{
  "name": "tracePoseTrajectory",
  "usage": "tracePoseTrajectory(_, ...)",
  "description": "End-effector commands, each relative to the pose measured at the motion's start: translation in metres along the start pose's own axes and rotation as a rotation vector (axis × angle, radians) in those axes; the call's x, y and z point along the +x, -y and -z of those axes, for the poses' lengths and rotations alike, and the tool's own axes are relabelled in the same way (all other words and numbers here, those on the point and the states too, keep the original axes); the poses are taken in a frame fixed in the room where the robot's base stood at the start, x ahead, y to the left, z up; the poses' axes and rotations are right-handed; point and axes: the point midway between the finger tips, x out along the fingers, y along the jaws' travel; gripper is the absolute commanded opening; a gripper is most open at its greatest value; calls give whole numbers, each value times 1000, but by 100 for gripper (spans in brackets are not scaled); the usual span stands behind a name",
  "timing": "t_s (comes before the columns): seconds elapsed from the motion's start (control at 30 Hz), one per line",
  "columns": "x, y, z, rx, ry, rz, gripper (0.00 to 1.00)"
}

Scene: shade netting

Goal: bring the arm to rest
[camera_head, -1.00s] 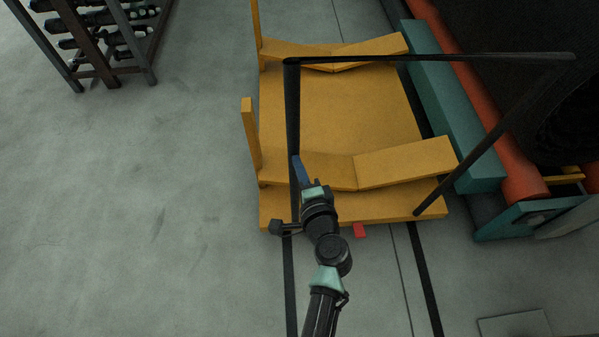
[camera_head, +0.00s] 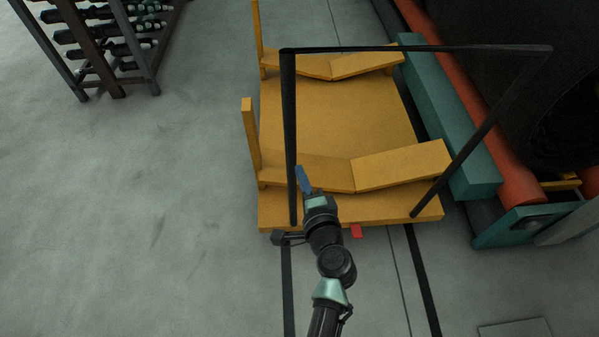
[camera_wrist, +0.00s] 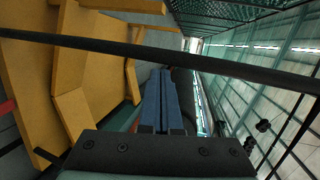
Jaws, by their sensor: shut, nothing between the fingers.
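My gripper (camera_head: 303,180) is above the near end of the yellow cart in the head view, beside the upright black bar of the cart's handle. In the wrist view its two blue fingers (camera_wrist: 161,102) lie side by side, closed with nothing between them. My arm reaches up from the bottom of the head view. The black handle frame (camera_head: 420,48) of the cart crosses the wrist view in front of the fingers; I cannot tell how close it is.
The yellow cart (camera_head: 340,110) has V-shaped cradles and carries nothing. A machine with a teal beam (camera_head: 445,120) and red roller (camera_head: 475,110) stands at right. A rack (camera_head: 110,40) with dark spools stands at upper left. The floor at left (camera_head: 150,200) is clear.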

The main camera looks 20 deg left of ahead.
Motion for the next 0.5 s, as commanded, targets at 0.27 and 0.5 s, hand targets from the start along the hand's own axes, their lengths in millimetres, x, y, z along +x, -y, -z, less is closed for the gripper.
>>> tracePoseTrajectory(0.27, -62, 0, 1, 2, -3, -3, 0)
tracePoseTrajectory(0.5, -86, 0, 1, 2, -2, -2, 0)
